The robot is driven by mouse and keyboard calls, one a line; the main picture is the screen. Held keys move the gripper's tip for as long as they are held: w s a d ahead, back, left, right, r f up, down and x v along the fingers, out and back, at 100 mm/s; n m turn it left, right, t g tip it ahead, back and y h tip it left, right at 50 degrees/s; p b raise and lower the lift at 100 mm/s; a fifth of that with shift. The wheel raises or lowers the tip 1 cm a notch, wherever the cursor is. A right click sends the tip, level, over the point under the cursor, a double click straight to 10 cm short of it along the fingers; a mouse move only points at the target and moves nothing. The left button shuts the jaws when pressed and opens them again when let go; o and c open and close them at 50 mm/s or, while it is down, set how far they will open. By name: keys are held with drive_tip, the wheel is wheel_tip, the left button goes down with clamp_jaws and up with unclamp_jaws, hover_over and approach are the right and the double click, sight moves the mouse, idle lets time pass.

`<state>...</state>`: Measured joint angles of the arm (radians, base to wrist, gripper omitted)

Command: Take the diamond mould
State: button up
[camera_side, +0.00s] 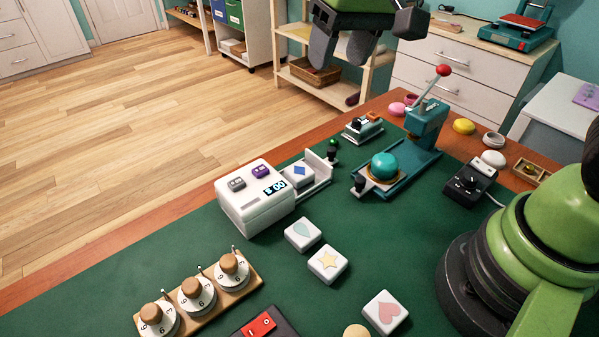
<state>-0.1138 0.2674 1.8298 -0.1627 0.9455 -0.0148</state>
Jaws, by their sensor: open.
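The diamond mould (299,174) is a small white block with a blue diamond on top. It sits in the white open tray (318,176) on the right side of a white machine (254,204) with a small display. My gripper (343,50) is at the top of the picture, open and empty, with its two dark fingers pointing down. It is apart from the mould and appears well above the table.
Loose moulds with a teardrop (302,234), a star (328,264) and a heart (386,312) lie on the green mat (200,272). A teal lever press (425,130) stands right of the tray. A wooden dial board (250,268) is at lower left.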

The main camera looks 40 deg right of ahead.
drive_tip(key=w+a+f+n+g, duration=0.1)
drive_tip(key=w+a+f+g, duration=0.1)
drive_tip(key=w+f, duration=0.5)
drive_tip(key=h, duration=0.1)
hover_over(299, 171)
drive_tip(key=shift+g, duration=0.3)
drive_tip(key=f, duration=1)
drive_tip(key=shift+w+d+f, duration=0.2)
wheel_tip(299, 171, down, 6)
drive_tip(key=shift+s+a+f, duration=0.15)
drive_tip(key=shift+f, duration=0.05)
drive_tip(key=c, duration=0.6)
drive_tip(key=shift+o, duration=0.2)
